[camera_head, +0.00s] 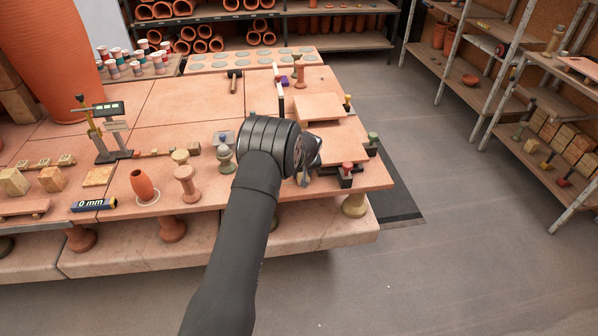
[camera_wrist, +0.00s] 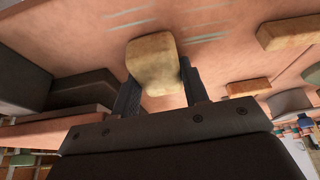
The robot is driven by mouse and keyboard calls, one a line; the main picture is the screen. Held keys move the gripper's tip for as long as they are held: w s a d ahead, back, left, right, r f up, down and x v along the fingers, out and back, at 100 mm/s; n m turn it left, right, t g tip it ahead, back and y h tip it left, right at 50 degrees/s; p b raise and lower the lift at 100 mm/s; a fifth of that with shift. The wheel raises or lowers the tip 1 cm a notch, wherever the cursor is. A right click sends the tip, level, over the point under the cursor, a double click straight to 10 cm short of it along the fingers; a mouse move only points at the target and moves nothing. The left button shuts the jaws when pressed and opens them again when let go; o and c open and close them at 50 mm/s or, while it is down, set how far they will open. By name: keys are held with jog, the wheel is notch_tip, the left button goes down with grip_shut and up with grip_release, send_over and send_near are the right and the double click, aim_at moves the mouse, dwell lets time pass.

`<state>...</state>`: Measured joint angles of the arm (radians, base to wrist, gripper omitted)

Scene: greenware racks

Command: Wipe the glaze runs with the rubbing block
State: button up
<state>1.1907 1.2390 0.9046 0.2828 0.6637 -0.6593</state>
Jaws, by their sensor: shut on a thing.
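The rubbing block (camera_wrist: 152,60), a tan block with rounded edges, is between the two dark fingers of my gripper (camera_wrist: 157,78) in the wrist view. My gripper is shut on it. Glaze runs (camera_wrist: 205,38) show as pale grey-green streaks on the terracotta surface (camera_wrist: 95,40) beyond the block; more streaks (camera_wrist: 130,15) lie near the top edge. I cannot tell whether the block touches the surface. In the head view my arm hides the block and most of my gripper, and I cannot make out the streaks there.
Terracotta slabs (camera_head: 318,107) lie right of my wrist, with a red-topped clamp (camera_head: 346,170) and a green-topped one (camera_head: 373,138) near the table edge. Spool-shaped props (camera_head: 185,182) and an orange vase (camera_head: 143,185) stand to the left. In the wrist view other wooden blocks (camera_wrist: 287,33) lie right.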

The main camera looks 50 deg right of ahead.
aim_at(305, 191)
jog(key=shift+s+a, duration=2.2)
notch_tip(305, 191, up, 8)
jog(key=shift+r, duration=0.1)
jog(key=w+a+f+n+y, duration=0.1)
jog(key=w+a+n, duration=0.1)
jog(key=w+a, duration=1.1)
jog(key=w+a+f+n, duration=0.1)
jog(key=w+a+n, duration=0.1)
jog(key=w+a, duration=1.15)
jog(key=s+a+n+t+y, duration=0.1)
jog(key=s+a+n+y, duration=0.2)
jog(key=a, duration=3.1)
jog(key=w+a+r+n+h, duration=0.1)
jog(key=w+a+r, duration=0.1)
jog(key=a+r, duration=0.3)
jog(key=shift+w+a, duration=0.3)
jog(key=shift+a, duration=0.2)
